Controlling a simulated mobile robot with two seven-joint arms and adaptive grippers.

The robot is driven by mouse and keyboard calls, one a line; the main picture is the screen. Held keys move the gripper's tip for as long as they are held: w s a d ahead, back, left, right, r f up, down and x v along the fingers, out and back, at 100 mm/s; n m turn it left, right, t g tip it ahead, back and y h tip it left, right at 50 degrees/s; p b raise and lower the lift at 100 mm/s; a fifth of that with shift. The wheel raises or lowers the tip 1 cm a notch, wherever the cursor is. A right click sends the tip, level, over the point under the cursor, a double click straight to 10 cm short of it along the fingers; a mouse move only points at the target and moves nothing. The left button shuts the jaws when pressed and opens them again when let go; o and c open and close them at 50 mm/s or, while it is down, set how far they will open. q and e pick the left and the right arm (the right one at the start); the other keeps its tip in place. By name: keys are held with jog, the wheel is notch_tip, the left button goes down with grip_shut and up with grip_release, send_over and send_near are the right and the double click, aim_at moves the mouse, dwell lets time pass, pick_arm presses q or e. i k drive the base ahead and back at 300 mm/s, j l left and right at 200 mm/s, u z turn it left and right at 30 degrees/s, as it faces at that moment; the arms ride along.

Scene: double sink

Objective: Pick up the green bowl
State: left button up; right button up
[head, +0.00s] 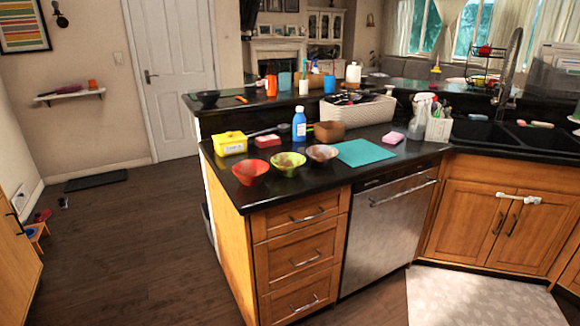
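The green bowl (288,164) stands upright on the black counter (325,179), near its front left corner. It has a yellowish-green outside and a darker, patchy inside. A red bowl (250,172) stands close on its left, and a greyish-brown bowl (322,154) stands close on its right. Neither my left nor my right gripper shows in the head view.
A teal mat (364,153) lies right of the bowls. Behind them are a yellow box (231,143), a red block (267,141), a blue bottle (299,125) and a brown box (329,131). A dishwasher (390,225) and drawers (302,256) fill the counter front. Floor at left (135,240) is open.

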aim_at(288, 164)
jog(key=i+l+u, duration=0.1)
jog(key=i+l, duration=0.4)
jog(key=i+l+u, duration=0.15)
jog(key=i+l, duration=0.3)
jog(key=l, duration=0.25)
